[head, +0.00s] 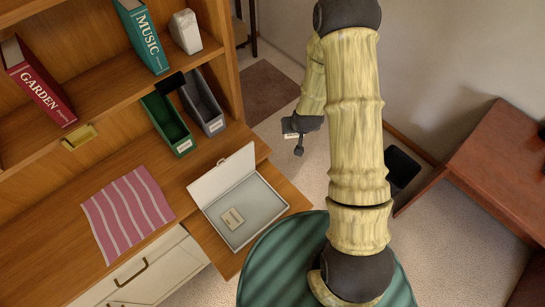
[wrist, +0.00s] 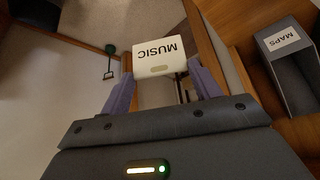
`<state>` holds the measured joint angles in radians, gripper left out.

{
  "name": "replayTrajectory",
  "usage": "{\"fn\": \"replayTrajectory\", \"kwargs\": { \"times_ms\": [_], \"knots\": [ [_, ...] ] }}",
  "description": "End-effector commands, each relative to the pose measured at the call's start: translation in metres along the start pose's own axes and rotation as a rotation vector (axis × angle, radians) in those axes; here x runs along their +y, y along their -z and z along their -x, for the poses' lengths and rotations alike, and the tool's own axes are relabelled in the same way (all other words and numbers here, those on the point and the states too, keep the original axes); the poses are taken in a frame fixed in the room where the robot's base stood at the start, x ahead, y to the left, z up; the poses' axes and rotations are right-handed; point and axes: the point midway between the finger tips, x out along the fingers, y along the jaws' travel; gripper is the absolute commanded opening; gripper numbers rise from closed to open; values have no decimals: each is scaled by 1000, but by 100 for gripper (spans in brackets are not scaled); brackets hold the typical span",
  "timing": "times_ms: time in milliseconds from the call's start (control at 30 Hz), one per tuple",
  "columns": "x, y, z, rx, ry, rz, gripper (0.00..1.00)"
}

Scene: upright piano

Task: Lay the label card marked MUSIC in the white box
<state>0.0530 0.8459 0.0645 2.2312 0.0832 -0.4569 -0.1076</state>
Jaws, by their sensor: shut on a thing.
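My gripper (head: 296,133) is shut on the white MUSIC label card (wrist: 157,58), held between its fingertips. The lettering appears upside down in the wrist view. In the head view my gripper is in the air, above and to the right of the white box (head: 209,185), and clear of it. The white box stands on a pull-out wooden board with its lid open toward the back. A small beige card or plate lies inside it (head: 232,218); its marking is too small to read.
A green bin (head: 168,125) and a grey bin (head: 203,104), labelled MAPS in the wrist view (wrist: 290,65), stand behind the white box. A striped pink cloth (head: 127,212) lies left. MUSIC (head: 142,36) and GARDEN (head: 38,84) books stand on the shelf. A green round seat (head: 275,262) is in front.

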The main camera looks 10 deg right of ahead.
Motion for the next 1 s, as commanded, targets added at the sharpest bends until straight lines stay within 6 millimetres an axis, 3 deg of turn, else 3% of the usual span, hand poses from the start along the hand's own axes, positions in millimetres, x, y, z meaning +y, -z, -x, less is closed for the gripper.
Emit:
{"fn": "replayTrajectory", "kwargs": {
  "times_ms": [267,667,867,1000],
  "knots": [
    [-1,-4,-2,-22,-12,-20,32],
    [-15,-57,-6,-364,-132,-376,32],
    [-38,-84,3,-590,-138,-642,32],
    [-66,-100,17,-769,-95,-872,32]
  ]
}}
